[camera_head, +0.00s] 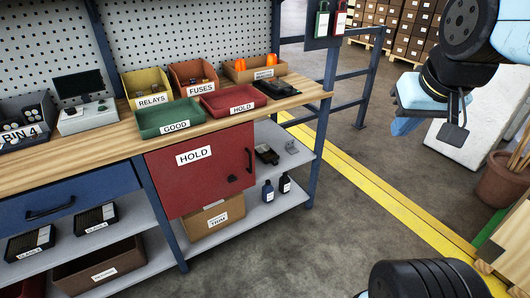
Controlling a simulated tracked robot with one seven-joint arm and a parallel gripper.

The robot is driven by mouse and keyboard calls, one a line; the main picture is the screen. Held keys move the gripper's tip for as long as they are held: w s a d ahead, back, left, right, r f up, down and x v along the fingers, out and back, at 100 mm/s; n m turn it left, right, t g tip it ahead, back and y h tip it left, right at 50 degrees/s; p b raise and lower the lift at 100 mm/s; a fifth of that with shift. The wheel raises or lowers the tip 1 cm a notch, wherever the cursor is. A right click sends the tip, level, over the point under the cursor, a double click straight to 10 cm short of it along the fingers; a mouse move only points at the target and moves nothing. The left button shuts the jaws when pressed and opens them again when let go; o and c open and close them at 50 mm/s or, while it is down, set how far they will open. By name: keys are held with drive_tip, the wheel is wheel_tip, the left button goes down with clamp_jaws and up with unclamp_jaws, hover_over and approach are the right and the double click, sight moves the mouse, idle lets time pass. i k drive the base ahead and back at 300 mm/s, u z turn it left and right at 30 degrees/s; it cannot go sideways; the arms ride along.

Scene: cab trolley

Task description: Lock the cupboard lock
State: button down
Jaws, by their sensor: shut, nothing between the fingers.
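The cupboard is the red door (200,172) labelled HOLD under the workbench, and it looks closed. A black handle (249,162) stands near its right edge. A small dark spot (232,178), perhaps the lock, is left of and below the handle; it is too small to tell its state. My gripper (455,134) hangs at the upper right over the open floor, far right of the cupboard and apart from it. It is shut and empty.
The wooden workbench (60,163) carries green, red and yellow bins. A shelf (288,195) with two small bottles (276,188) is right of the cupboard. A blue post (322,145) stands at the bench's right end. The grey floor (330,230) in front is clear.

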sight(231, 179)
drive_tip(key=u, duration=0.05)
drive_tip(key=i, duration=0.9)
drive_tip(key=u, duration=0.5)
